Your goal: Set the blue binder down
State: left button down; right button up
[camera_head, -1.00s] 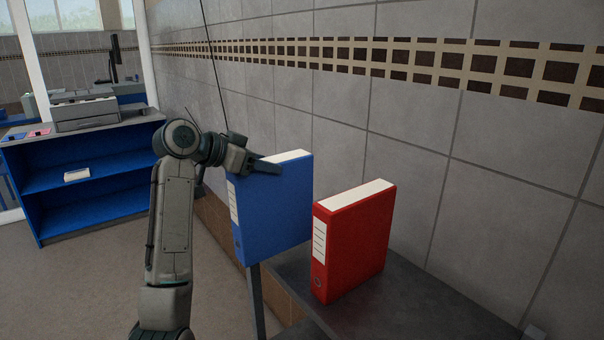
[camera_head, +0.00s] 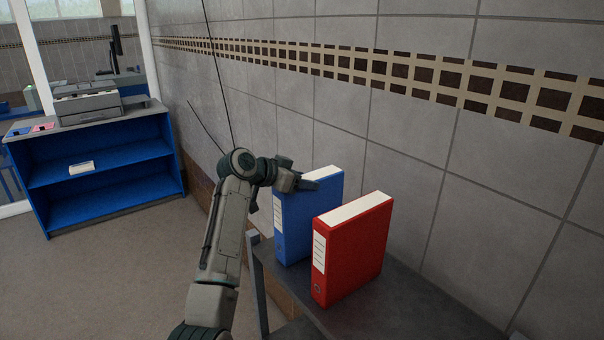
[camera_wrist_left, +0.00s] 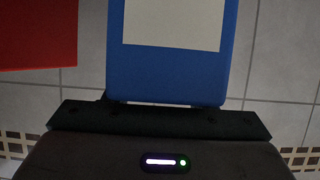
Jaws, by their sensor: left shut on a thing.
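The blue binder (camera_head: 308,213) is upright at the back left of the dark grey shelf top (camera_head: 400,300), behind and left of the red binder. My left gripper (camera_head: 312,184) is shut on the blue binder near its top edge. In the left wrist view the blue binder (camera_wrist_left: 168,75) fills the middle, with its pale label facing the camera. The red binder hides part of the blue binder's lower right, and I cannot tell whether its base touches the shelf. My right gripper is not in view.
The red binder (camera_head: 350,250) stands upright on the shelf top, close to the blue one. A tiled wall (camera_head: 420,180) runs behind. The shelf top is clear to the front right. A blue shelf unit (camera_head: 100,165) stands at the far left.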

pick_arm(q)
jog(key=c, duration=0.6)
grip_release()
jog(key=shift+s, duration=0.1)
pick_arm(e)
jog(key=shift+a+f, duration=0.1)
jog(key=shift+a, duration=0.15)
pick_arm(q)
jog(key=shift+a+r, duration=0.1)
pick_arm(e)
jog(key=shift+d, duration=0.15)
pick_arm(q)
jog(key=shift+s+a+b, duration=0.2)
jog(key=shift+a+b, duration=0.05)
jog(key=shift+b, duration=0.2)
jog(key=b+v, duration=0.4)
jog(key=v, duration=0.7)
jog(key=shift+r, duration=0.2)
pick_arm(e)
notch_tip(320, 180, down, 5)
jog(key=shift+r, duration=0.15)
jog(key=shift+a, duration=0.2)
